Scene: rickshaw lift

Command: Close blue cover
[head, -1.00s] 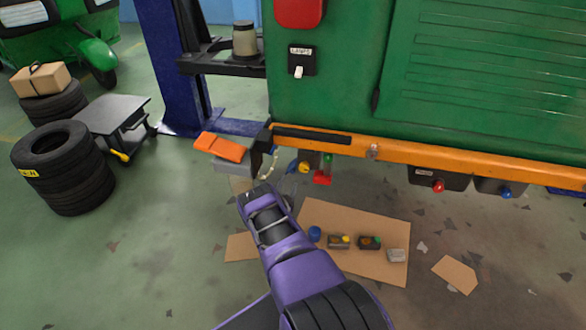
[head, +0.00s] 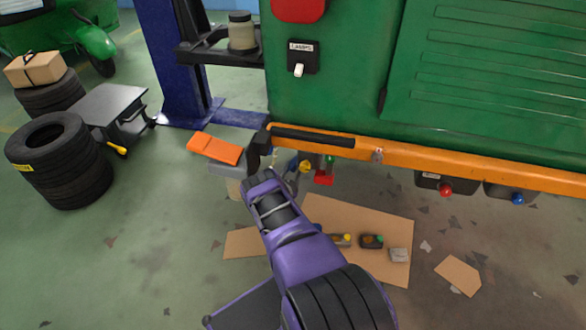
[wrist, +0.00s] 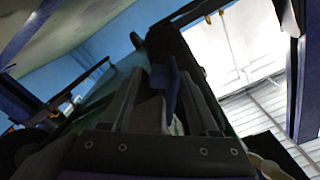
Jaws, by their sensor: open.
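A narrow dark-blue flap (wrist: 172,90) stands between the two fingers of my gripper (wrist: 165,75) in the wrist view. It looks like the blue cover, but its hinge and what it covers are not clear. The fingers are apart, one on each side of it; whether either touches it I cannot tell. In the head view my purple arm reaches under the orange bumper (head: 430,158) of the green rickshaw (head: 330,100), near its left corner. The fingers are hard to make out there. A small bluish part (head: 293,164) shows beside a yellow knob (head: 304,166) under the bumper.
Cardboard (head: 375,217) lies on the floor under the rickshaw with several small parts. A blue lift post (head: 175,60), a low cart (head: 110,105) and stacked tyres (head: 60,160) stand left.

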